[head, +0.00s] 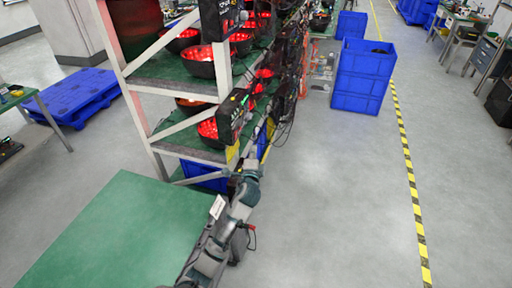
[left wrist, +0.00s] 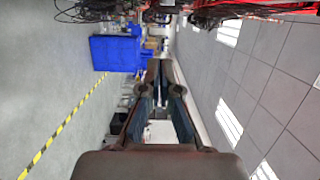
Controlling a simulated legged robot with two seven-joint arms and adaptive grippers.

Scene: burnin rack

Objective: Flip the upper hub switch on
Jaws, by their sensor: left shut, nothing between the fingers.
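A black hub (head: 234,117) with small green and yellow marks is mounted on the end post of the rack, at the lower shelf. Another black hub (head: 228,18) is higher on the same post, cut by the top edge of the head view. Their switches are too small to make out. My left gripper (head: 244,168) is just below the lower hub, apart from it, beside the rack's right end. In the left wrist view its fingers (left wrist: 160,75) come together, with nothing seen held between them. My right gripper is out of view.
The rack (head: 172,87) carries red-lit black bowls (head: 205,60), with cables hanging along its right side. A green tabletop (head: 120,235) is at the lower left. Blue crates (head: 362,78) stand beyond the rack.

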